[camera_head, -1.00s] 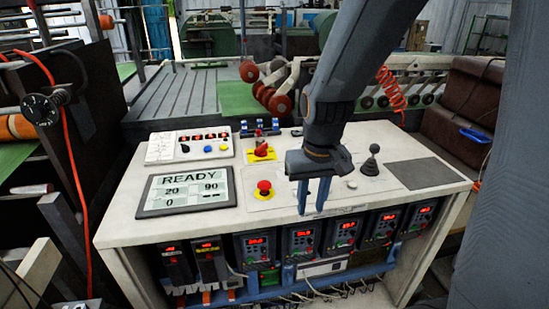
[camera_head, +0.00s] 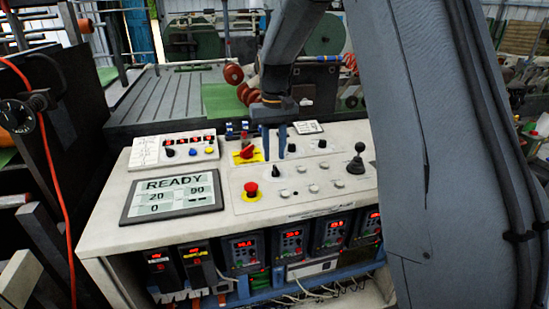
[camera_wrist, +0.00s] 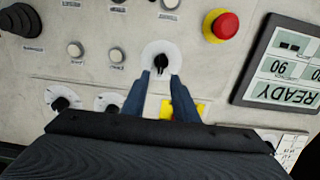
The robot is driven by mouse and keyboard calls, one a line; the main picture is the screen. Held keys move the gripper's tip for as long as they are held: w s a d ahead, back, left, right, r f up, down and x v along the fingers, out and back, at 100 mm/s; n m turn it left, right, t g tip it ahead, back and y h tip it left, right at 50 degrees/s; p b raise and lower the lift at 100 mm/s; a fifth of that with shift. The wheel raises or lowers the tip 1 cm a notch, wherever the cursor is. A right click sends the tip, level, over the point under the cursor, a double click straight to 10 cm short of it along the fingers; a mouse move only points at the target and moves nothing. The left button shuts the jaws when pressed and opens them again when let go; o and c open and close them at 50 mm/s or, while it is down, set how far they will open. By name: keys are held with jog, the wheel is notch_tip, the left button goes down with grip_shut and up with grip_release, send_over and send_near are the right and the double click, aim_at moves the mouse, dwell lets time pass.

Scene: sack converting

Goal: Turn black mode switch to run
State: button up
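A black rotary switch (camera_head: 273,170) on a round white plate sits on the pale console top, right of the red emergency button. It also shows in the wrist view (camera_wrist: 161,63), with its pointer roughly along the finger direction. Labels are too small to read. Two more black knobs (camera_wrist: 60,103) (camera_wrist: 108,102) on white plates sit nearby, so I cannot tell by label which one is the mode switch. My gripper (camera_head: 274,156) is open and empty, pointing down. In the wrist view its fingertips (camera_wrist: 160,77) straddle the near edge of the first switch's plate, apart from the knob.
The red emergency button (camera_head: 250,188) and a red switch on a yellow plate (camera_head: 247,153) are close by. The READY display (camera_head: 173,197) lies left, a white button box (camera_head: 175,150) behind it. A black joystick (camera_head: 358,165) stands right. Drive units fill the console front.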

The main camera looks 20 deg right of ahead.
aim_at(276, 171)
jog(key=shift+f+p, duration=0.35)
jog(key=shift+f, duration=1.25)
grip_shut()
jog(key=shift+m, duration=0.3)
jog(key=m, duration=0.3)
jog(key=shift+d+r+p, duration=0.1)
jog(key=shift+d+p, duration=0.2)
jog(key=m, duration=0.5)
jog(key=shift+s+d+p, duration=0.15)
jog(key=shift+d+p, duration=0.15)
jog(key=shift+m, duration=0.3)
